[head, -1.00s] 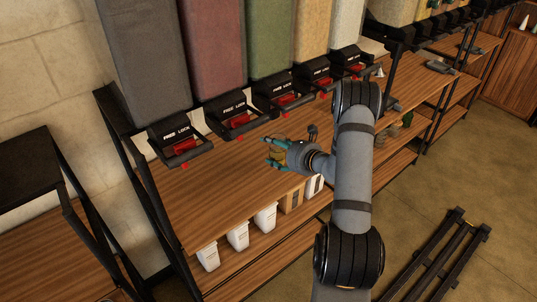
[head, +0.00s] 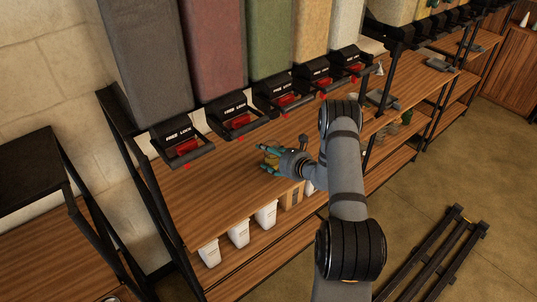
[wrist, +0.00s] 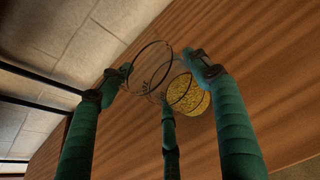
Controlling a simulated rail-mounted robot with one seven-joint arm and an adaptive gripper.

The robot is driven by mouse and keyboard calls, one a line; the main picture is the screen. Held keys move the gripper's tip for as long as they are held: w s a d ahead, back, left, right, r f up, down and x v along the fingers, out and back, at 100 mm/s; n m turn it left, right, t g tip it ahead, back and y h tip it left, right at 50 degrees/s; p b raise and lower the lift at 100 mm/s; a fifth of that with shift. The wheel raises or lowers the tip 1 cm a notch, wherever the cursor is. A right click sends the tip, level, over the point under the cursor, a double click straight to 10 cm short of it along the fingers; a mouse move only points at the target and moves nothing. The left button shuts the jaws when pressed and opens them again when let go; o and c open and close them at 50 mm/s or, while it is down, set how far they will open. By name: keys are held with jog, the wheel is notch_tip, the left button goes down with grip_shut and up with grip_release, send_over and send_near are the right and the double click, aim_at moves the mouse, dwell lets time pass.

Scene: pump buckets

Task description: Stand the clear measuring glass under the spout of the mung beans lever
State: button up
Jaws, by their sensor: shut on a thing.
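My gripper (head: 270,158), with green fingers, is low over the wooden shelf, in front of the row of dispensers. In the wrist view my gripper (wrist: 164,75) is shut on the clear measuring glass (wrist: 150,70), whose round rim shows between the fingers. Yellow grainy contents (wrist: 190,96) show at the glass's far end. In the head view the fingers mostly hide the glass. The green dispenser (head: 268,40) has a black lever unit with a red part (head: 287,99), behind and above my gripper. No label naming mung beans is legible. Whether the glass touches the shelf is unclear.
Grey (head: 148,60), dark red (head: 213,50) and tan (head: 322,35) dispensers stand beside the green one, with levers jutting over the shelf. The wooden shelf (head: 215,195) is clear left of my gripper. White containers (head: 238,233) stand on the shelf below.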

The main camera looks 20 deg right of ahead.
jog(key=o, duration=1.5)
jog(key=shift+f, duration=0.15)
jog(key=shift+r, duration=0.25)
jog(key=shift+s+d, duration=0.1)
jog(key=shift+s, duration=0.2)
jog(key=b+v, duration=0.2)
jog(key=v, duration=0.9)
jog(key=shift+s+r+b, duration=0.15)
jog(key=shift+b, duration=0.15)
